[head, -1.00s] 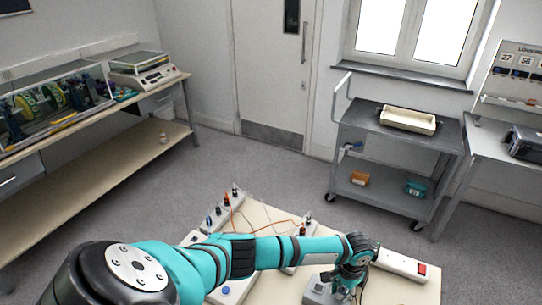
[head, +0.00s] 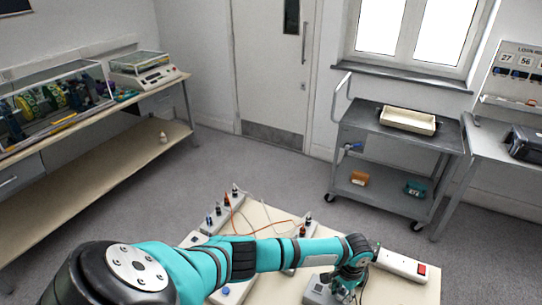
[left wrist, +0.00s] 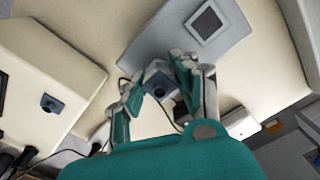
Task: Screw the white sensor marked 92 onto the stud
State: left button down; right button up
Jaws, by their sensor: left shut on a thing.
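My left gripper (head: 346,294) is low at the front table's near side, beside a grey box (head: 318,291). In the left wrist view its teal and grey fingers (left wrist: 158,80) are close together beside the grey box with a square screen (left wrist: 206,22). A small dark blue-grey piece (left wrist: 158,74) shows between the fingertips. A thin black cable loops by the fingers. The fingers hold a small thing, mostly hidden; I cannot tell its shape or read a number on it. I cannot make out the stud. My right gripper is out of view.
A white power strip with a red switch (head: 401,265) lies right of the gripper. Boxes with terminals and orange wires (head: 224,212) stand at the table's back left. A grey trolley (head: 360,128) holds a cream tray (head: 408,120). Open floor lies between table and door.

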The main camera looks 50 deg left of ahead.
pick_arm(q)
jog(key=shift+s+f, duration=0.2)
jog(key=shift+f, duration=0.1)
dwell(0.9)
jog(key=m, duration=0.4)
jog(key=shift+f+m, duration=0.1)
jog(key=shift+m, duration=0.2)
jog(key=m, duration=0.3)
jog(key=shift+m+b, duration=0.3)
jog(key=m, duration=0.3)
jog(key=shift+m, duration=0.4)
jog(key=shift+b, duration=0.3)
jog(key=m, duration=0.4)
jog(key=shift+b, duration=0.3)
